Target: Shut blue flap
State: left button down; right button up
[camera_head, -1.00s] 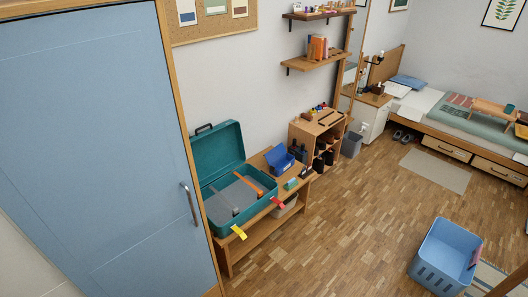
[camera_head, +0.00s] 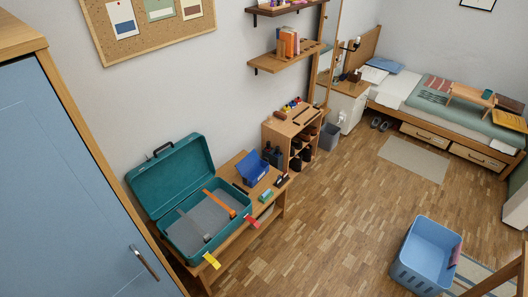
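A small dark-blue box (camera_head: 253,170) sits on the wooden bench, right of the suitcase. Its raised back part looks like an open flap, but it is too small to be sure. A large light-blue cabinet door (camera_head: 70,190) with a metal handle (camera_head: 144,262) fills the left side and appears closed. A teal suitcase (camera_head: 165,235) lies on the bench with its lid (camera_head: 170,172) raised. Neither of my grippers is in view.
The wooden bench (camera_head: 237,243) stands along the wall, with a low cubby shelf (camera_head: 283,128) beyond it. A light-blue basket (camera_head: 424,255) stands on the floor at the lower right. The parquet floor (camera_head: 335,220) between bench and basket is clear.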

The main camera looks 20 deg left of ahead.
aim_at(252, 157)
jog(key=u, duration=0.15)
jog(key=i, duration=1.35)
jog(key=u, duration=0.4)
